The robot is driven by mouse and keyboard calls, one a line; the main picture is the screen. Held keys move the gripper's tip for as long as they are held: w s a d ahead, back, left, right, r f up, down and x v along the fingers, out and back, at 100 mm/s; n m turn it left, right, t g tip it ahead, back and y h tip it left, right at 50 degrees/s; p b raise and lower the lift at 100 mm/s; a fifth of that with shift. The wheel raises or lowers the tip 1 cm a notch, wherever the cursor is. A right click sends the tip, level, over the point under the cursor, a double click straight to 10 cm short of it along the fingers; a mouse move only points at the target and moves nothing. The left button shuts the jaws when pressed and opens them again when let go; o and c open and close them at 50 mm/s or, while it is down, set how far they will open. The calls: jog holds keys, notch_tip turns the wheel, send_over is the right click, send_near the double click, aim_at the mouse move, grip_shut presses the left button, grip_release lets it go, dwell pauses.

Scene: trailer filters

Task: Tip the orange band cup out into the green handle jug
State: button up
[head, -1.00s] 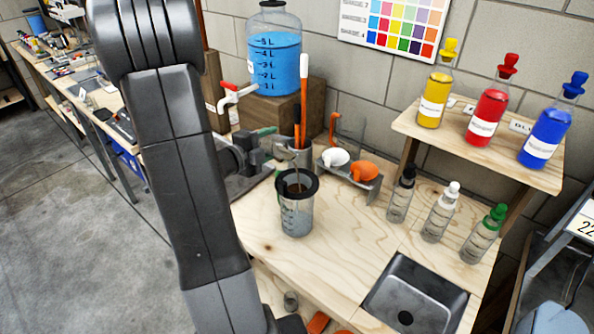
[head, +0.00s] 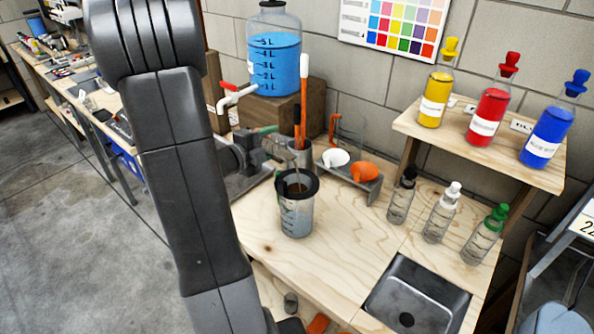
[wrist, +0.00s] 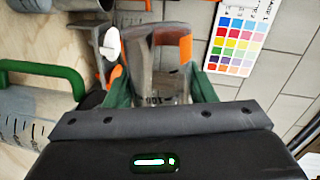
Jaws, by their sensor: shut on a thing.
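My gripper (head: 262,150) is shut on the clear orange band cup (wrist: 160,82), whose orange band and "100" mark show between the fingers in the wrist view. The cup is tilted and held above the jug; its contents are hard to see. The clear graduated jug (head: 297,218) stands upright on the bench, with a black funnel-like ring (head: 310,186) in its top and a brown inside. A thin pale streak runs down to the ring. The jug's green handle (wrist: 45,75) shows in the wrist view, left of the cup.
A rack with a white funnel (head: 335,158) and an orange funnel (head: 364,172) stands behind the jug. Several small bottles (head: 440,212) stand to the right, near a sink (head: 415,295). A blue-filled tank (head: 275,65) with a tap is behind.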

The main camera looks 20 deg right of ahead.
aim_at(273, 135)
jog(key=shift+s+d+r+m+t+b, duration=0.1)
jog(key=shift+s+r+m+t+b, duration=0.1)
jog(key=shift+r+m+b, duration=0.6)
jog(key=shift+s+d+r+m+t+b, duration=0.15)
jog(key=shift+m+b, duration=0.4)
jog(key=shift+b, duration=0.55)
jog(key=shift+s+d+r+m+t+b, duration=0.1)
jog(key=shift+s+r+m+b, duration=0.15)
jog(key=shift+r+m+b, duration=0.55)
dwell(2.0)
jog(key=shift+s+d+r+m+t+b, duration=0.25)
jog(key=shift+s+r+m+b, duration=0.2)
jog(key=shift+m+b, duration=0.7)
jog(key=shift+s+d+r+m+t+b, duration=0.1)
jog(key=shift+s+d+r+m+b, duration=0.3)
jog(key=shift+b, duration=1.2)
dwell(0.5)
